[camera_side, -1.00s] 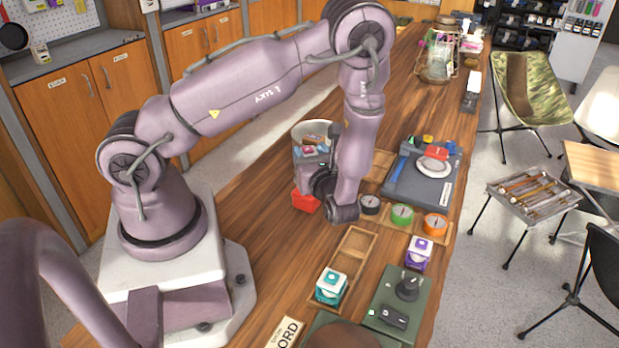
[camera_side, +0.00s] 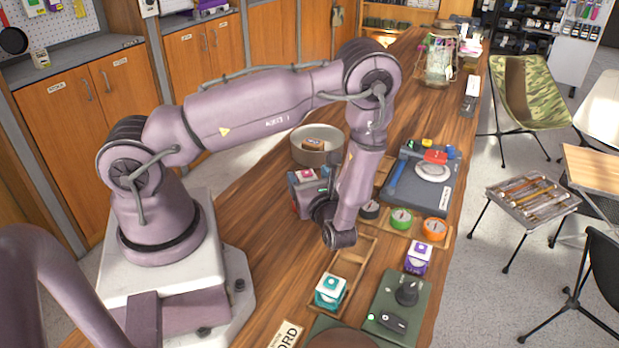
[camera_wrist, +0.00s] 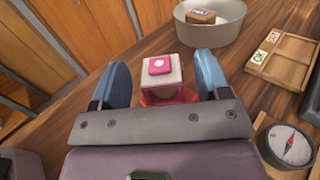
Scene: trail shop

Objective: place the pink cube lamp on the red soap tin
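The pink cube lamp (camera_wrist: 165,75), with a white casing and pink top, sits between the fingertips of my gripper (camera_wrist: 160,85) in the wrist view. Gaps show on both sides of it, so my gripper is open around it. The lamp's top (camera_side: 307,174) also shows in the side view beside my gripper (camera_side: 312,190). The red soap tin (camera_wrist: 148,99) shows as red edges directly under the lamp; the lamp appears to rest on it. Most of the tin is hidden by the lamp and my gripper.
A round grey pan (camera_side: 318,150) holding a brown block stands just behind. A wooden tray (camera_side: 352,262) with a teal cube lamp (camera_side: 331,290) is in front. A purple cube lamp (camera_side: 418,257) and round compass-like items (camera_side: 401,218) are to the right. Bare table lies at front left.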

